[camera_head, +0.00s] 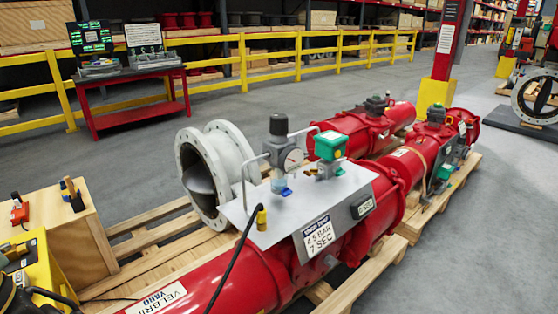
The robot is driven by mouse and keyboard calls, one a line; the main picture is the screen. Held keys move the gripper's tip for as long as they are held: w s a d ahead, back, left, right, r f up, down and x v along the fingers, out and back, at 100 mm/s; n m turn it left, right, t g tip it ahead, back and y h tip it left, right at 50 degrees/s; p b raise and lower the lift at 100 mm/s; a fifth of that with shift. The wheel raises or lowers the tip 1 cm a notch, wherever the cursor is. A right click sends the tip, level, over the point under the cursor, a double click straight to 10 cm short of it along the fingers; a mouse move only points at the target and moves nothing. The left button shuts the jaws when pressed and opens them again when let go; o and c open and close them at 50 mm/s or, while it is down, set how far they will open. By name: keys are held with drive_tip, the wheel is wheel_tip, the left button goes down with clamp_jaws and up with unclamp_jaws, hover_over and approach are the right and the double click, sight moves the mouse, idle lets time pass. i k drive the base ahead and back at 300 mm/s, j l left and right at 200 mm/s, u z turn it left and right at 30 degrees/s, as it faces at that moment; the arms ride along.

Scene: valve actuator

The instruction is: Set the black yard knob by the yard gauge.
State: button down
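The black knob (278,124) sits upright on top of a grey regulator body (277,151) on the metal panel. A round white-faced gauge (293,159) is on the regulator's right side, just below the knob. Its needle is too small to read. A blue-and-white sign (318,236) on the panel's front reads "4.5 BAR 7 SEC"; its top line is too small to read surely. The grey panel (262,222) is mounted over a large red actuator cylinder (235,283). My gripper is not in view.
A green-topped unit (330,146) stands right of the gauge, and a thin pipe (243,165) rises left of it. A black hose (236,262) runs from a yellow fitting (261,217). A wooden box (75,232) and yellow equipment (40,275) occupy the left.

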sight(278, 122)
drive_tip(key=i+l+u, duration=0.15)
drive_tip(key=i, duration=0.25)
drive_tip(key=i+l+u, duration=0.15)
drive_tip(key=i+l, duration=0.2)
